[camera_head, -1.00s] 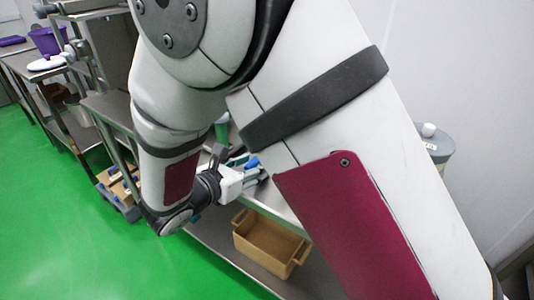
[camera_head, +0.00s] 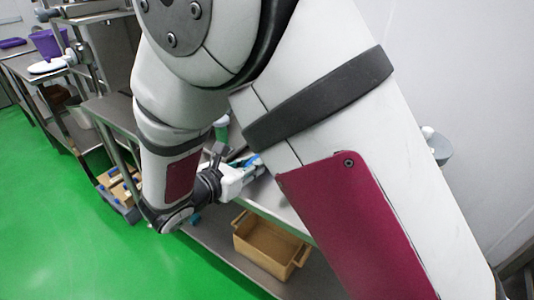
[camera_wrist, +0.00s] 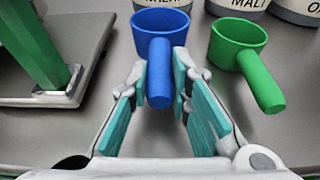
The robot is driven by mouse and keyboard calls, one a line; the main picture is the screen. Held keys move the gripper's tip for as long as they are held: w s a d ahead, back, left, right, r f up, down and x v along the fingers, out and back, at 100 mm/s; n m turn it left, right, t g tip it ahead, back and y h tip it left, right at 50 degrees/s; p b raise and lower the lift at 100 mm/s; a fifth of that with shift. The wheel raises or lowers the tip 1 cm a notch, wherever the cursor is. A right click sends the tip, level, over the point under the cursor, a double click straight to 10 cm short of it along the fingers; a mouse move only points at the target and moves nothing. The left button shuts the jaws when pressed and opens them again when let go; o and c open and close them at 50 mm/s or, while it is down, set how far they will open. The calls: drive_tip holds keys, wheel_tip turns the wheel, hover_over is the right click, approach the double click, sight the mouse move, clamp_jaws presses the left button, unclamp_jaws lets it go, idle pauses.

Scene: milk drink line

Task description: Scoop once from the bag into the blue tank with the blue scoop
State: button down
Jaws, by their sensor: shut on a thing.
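The blue scoop (camera_wrist: 160,28) stands on the grey metal table in the wrist view, its cup at the far end and its handle towards me. My gripper (camera_wrist: 161,82) is shut on the blue scoop's handle, with a finger on each side. In the head view my gripper (camera_head: 243,176) is partly hidden by my own arm, with a bit of blue beside it. I cannot make out the bag or the blue tank in either view.
A green scoop (camera_wrist: 244,45) stands close to the right of the blue one. Labelled white containers (camera_wrist: 296,8) stand behind. A green upright (camera_wrist: 35,45) on a flat base is at left. A tan crate (camera_head: 265,250) sits on the lower shelf. Green floor is clear at left.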

drive_tip(key=shift+r+p, duration=1.5)
drive_tip(key=shift+r, duration=0.95)
